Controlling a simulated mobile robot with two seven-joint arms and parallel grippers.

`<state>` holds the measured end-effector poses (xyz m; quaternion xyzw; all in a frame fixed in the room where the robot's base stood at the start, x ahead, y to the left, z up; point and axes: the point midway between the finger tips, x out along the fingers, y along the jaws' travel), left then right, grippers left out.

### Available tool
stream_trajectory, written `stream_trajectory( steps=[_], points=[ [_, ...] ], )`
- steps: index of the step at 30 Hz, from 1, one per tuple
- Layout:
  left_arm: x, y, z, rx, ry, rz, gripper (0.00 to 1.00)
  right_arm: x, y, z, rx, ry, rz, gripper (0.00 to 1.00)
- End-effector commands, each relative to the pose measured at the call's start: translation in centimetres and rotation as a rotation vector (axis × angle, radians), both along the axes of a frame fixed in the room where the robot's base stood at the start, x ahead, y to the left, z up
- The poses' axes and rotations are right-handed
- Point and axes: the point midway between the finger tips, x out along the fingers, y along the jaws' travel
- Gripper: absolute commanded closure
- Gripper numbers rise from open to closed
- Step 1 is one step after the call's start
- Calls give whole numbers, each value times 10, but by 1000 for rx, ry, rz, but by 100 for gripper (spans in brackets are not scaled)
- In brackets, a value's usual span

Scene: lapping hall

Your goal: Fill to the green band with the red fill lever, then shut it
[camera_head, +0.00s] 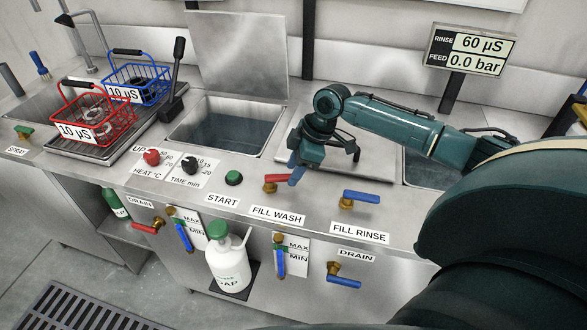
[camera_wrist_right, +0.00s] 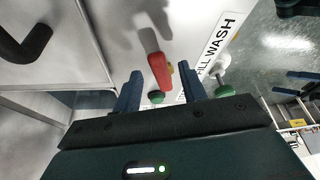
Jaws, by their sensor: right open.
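The red fill lever (camera_head: 275,183) sits on the counter front above the FILL WASH label (camera_head: 277,216). My right gripper (camera_head: 296,169) is at the lever, with its blue fingers pointing down. In the right wrist view the red lever (camera_wrist_right: 158,70) shows between the two open fingers (camera_wrist_right: 160,80); contact is not clear. The wash tank (camera_head: 228,131) holds water. Two MAX/MIN gauge plates (camera_head: 291,262) are on the front panel, each with a blue upright part; the green band cannot be made out clearly. My left gripper is not in view.
A blue FILL RINSE lever (camera_head: 360,197) is to the right. A red drain lever (camera_head: 146,228) and a blue drain lever (camera_head: 344,279) are below. A white soap bottle (camera_head: 229,262) stands in front. Red (camera_head: 92,118) and blue (camera_head: 136,82) baskets stand left. The display (camera_head: 472,52) reads 0.0 bar.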

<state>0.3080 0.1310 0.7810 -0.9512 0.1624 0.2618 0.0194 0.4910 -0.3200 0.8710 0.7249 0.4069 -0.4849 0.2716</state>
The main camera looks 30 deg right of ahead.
Motion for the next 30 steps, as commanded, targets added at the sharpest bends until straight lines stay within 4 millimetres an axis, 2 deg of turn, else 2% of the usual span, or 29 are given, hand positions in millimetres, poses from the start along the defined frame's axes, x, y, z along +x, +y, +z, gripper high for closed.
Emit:
stream_trajectory(
  steps=[11,27,30],
  points=[
    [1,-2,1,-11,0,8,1,2,2,-7,0,-1,0,58],
    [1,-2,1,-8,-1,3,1,2,2,-7,0,-1,0,100],
    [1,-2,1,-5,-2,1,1,2,2,-7,0,-1,0,100]
  ],
)
